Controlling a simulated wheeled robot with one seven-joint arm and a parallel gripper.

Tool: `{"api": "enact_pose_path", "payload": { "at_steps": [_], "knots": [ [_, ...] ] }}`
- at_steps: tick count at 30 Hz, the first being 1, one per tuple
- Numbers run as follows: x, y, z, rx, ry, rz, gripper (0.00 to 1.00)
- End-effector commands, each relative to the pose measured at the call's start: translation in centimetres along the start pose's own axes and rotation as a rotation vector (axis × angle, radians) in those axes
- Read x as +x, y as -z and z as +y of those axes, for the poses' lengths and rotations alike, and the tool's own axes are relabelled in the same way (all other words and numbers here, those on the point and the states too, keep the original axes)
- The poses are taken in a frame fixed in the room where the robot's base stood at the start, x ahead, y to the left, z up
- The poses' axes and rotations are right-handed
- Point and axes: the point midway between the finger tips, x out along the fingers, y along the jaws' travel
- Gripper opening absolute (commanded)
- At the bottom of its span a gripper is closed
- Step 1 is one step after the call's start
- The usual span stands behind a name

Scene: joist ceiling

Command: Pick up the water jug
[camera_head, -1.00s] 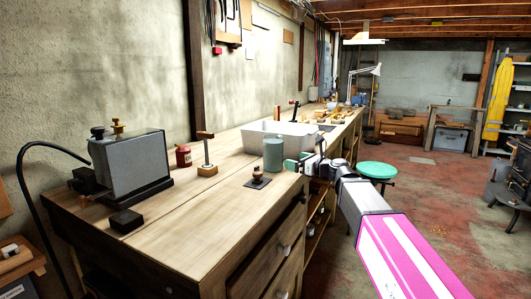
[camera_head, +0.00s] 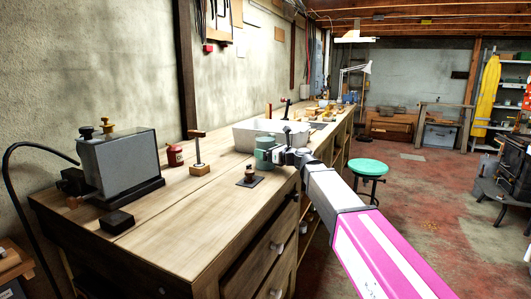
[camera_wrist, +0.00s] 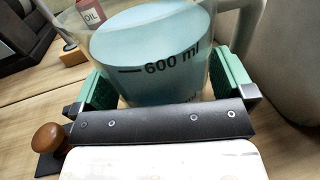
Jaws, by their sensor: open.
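The water jug (camera_head: 264,142) stands upright on the workbench and looks blue-green in the head view. In the wrist view the clear jug (camera_wrist: 150,50) holds blue liquid and bears a "600 ml" mark. Its pale handle (camera_wrist: 253,22) is at the right. My gripper (camera_wrist: 165,84) is open, with one green-padded finger on each side of the jug's body. The right pad is close to the jug below the handle; whether either pad touches it I cannot tell. The jug's lower part is partly hidden behind the gripper's dark bar.
A wooden-knobbed piece (camera_head: 250,176) stands on the bench (camera_head: 165,225) near the gripper. A white basin (camera_head: 243,134) is just behind the jug. A red oil can (camera_head: 175,155) and a grey machine (camera_head: 118,165) are farther left. A green stool (camera_head: 370,167) stands on the floor at right.

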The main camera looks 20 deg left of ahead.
Motion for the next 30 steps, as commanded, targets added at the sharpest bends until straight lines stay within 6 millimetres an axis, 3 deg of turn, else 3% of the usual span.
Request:
{"api": "enact_pose_path", "payload": {
  "at_steps": [8, 14, 23, 30],
  "knots": [
    [0.4, 0.0, 0.0, 0.000, 0.000, 0.000, 0.97],
    [0.4, 0.0, 0.0, 0.000, 0.000, 0.000, 0.32],
    [0.4, -0.3, 0.0, 0.000, 0.000, -0.001, 0.32],
    [0.4, -3.1, 0.0, -0.002, 0.000, -0.003, 0.32]
  ]
}}
